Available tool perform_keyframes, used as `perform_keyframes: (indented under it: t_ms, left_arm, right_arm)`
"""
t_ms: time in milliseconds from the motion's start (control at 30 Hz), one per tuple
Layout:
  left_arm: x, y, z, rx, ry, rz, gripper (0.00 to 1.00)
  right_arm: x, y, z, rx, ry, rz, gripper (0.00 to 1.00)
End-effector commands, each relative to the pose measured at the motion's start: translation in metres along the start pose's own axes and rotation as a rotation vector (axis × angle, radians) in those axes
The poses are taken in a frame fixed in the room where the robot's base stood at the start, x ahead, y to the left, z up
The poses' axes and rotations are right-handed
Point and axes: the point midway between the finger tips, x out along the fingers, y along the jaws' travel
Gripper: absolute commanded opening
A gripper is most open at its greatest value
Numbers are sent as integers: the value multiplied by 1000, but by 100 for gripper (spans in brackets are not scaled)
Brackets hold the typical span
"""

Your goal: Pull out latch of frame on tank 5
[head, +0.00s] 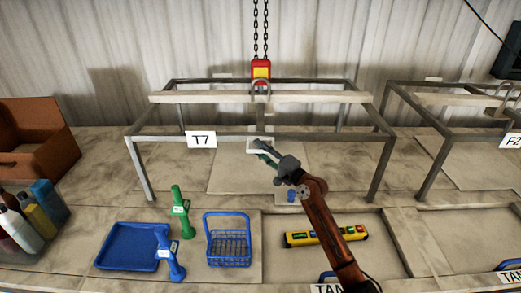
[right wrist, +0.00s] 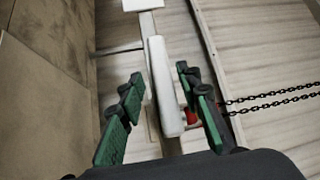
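My right gripper (head: 262,152) is at the frame's front rail, beside a small pale plate (head: 253,145), possibly the latch. In the right wrist view my right gripper (right wrist: 160,74) is open, its green-padded fingers on either side of a long white plate (right wrist: 165,90), with gaps visible. My left gripper is out of view.
A blue tray (head: 120,246), blue and green handled tools, a blue basket (head: 228,240) and a yellow button pendant (head: 300,239) lie in front. Bottles and a brown box (head: 35,140) are at left. Another metal frame (head: 425,110) stands at right. Chains hang from above.

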Motion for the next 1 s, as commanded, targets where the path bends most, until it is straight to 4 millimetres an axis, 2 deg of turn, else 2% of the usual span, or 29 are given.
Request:
perform_keyframes:
  t_ms: [33,133,233,400,467,600,1000]
  left_arm:
    - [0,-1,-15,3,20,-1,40]
    - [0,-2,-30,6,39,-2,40]
    - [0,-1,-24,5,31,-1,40]
    - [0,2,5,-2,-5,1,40]
    - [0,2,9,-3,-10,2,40]
    - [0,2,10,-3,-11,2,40]
    - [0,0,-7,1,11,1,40]
  right_arm:
    - [-1,0,0,0,0,0,32]
    - [0,1,0,1,0,1,30]
    - [0,2,-1,2,0,1,23]
    - [0,2,-1,2,0,2,12]
    - [0,3,0,2,0,3,8]
    - [0,3,0,2,-1,4,0]
    - [0,4,0,3,-1,5,0]
